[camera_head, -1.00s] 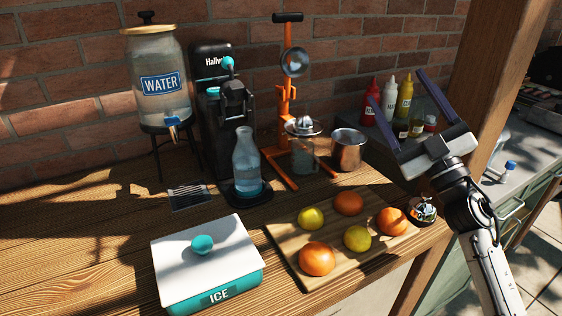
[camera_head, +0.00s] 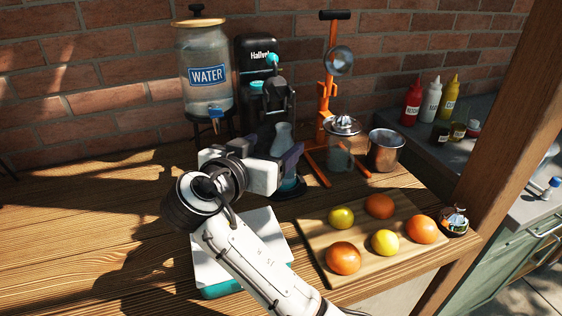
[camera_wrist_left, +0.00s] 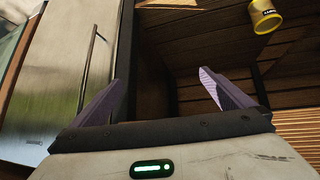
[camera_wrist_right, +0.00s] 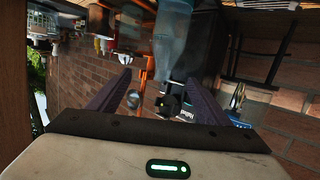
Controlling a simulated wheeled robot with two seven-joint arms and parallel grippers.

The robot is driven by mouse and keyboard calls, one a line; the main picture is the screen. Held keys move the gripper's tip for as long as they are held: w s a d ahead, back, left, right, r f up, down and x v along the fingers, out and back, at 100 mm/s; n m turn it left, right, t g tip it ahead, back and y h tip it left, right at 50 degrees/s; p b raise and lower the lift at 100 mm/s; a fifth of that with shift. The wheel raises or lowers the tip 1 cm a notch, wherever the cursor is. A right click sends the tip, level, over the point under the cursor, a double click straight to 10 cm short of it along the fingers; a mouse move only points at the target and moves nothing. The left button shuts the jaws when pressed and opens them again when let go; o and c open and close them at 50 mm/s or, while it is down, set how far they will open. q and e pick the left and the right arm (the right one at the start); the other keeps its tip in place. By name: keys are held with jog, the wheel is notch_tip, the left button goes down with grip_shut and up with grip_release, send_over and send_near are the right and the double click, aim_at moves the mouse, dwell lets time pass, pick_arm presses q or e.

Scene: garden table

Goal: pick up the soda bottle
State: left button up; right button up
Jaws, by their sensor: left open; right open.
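The soda bottle (camera_head: 282,139) is clear with a bluish tint. It stands upright on the base of the black soda maker (camera_head: 253,58); its lower part is mostly hidden behind my right gripper (camera_head: 272,153). My right gripper is open, in front of the bottle, with no grip on it. In the right wrist view the bottle (camera_wrist_right: 172,38) is at the top, beyond the open fingers (camera_wrist_right: 157,93). I cannot tell the exact gap. My left gripper (camera_wrist_left: 163,92) is open and empty in the left wrist view, low beside a cabinet; the head view does not show it.
A water dispenser (camera_head: 206,90) stands left of the soda maker. An orange juicer (camera_head: 326,95), a glass jar (camera_head: 341,150) and a metal cup (camera_head: 384,150) are to the right. A board (camera_head: 322,226) with fruit lies in front. The ice box (camera_head: 282,232) is partly under my right arm.

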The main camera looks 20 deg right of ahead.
aim_at(278, 154)
jog(key=shift+m+g+y, duration=0.3)
jog(key=shift+g+y, duration=0.3)
jog(key=f, duration=0.1)
jog(key=w+f, duration=0.2)
jog(key=shift+d+f, duration=0.25)
jog(key=shift+f, duration=0.15)
jog(key=b+x, duration=0.1)
jog(key=x, duration=0.4)
jog(key=shift+f, duration=0.15)
jog(key=shift+s, duration=0.1)
jog(key=shift+c, duration=0.5)
jog(key=c, duration=1.4)
jog(key=shift+c, duration=0.2)
